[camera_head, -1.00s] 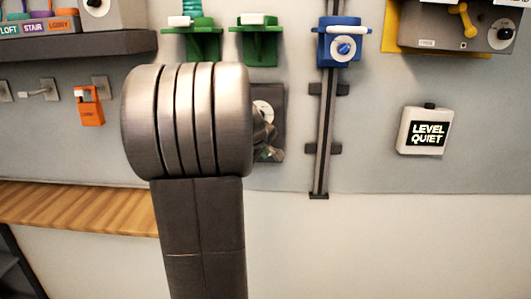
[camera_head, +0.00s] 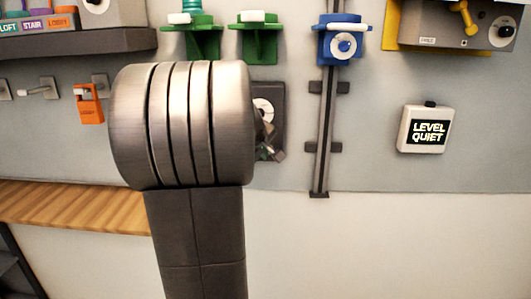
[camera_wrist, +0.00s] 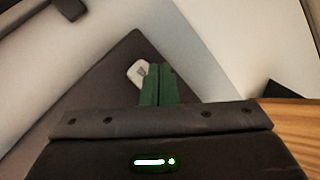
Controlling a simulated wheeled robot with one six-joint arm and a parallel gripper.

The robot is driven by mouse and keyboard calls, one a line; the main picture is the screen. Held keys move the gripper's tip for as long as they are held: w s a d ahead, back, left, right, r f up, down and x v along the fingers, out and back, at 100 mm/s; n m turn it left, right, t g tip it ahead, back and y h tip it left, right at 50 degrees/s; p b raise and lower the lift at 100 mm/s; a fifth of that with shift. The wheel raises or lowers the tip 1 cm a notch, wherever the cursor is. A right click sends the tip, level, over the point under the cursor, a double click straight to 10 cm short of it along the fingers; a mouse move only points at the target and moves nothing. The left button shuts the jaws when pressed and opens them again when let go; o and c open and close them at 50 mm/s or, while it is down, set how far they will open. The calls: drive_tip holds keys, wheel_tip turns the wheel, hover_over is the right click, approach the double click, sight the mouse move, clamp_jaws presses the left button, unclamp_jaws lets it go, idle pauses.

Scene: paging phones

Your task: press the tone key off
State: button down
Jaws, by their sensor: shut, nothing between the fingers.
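A dark wall plate (camera_head: 274,93) with a round white dial (camera_head: 263,106) is partly hidden behind my arm in the head view. In the wrist view, the dark plate (camera_wrist: 105,75) fills the middle, and a small white rounded key (camera_wrist: 138,72) sits on it. I cannot tell whether this is the tone key or read any label on it. My gripper (camera_wrist: 158,72) is shut and empty, its green fingers just right of the white key and overlapping its edge. Contact cannot be told. In the head view my gripper (camera_head: 272,153) is low by the plate, mostly hidden.
A vertical rail with a blue dial unit (camera_head: 325,45) stands right of the plate. Green brackets (camera_head: 262,45) are above it. A "LEVEL QUIET" sign (camera_head: 425,130) hangs farther right.

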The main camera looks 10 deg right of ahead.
drive_tip(key=shift+s+a+b, duration=0.25)
drive_tip(key=shift+s, duration=0.6)
drive_tip(key=shift+s+a+b, duration=0.2)
drive_tip(key=shift+s, duration=0.65)
drive_tip(key=shift+s+a+b, duration=0.25)
drive_tip(key=shift+s, duration=0.6)
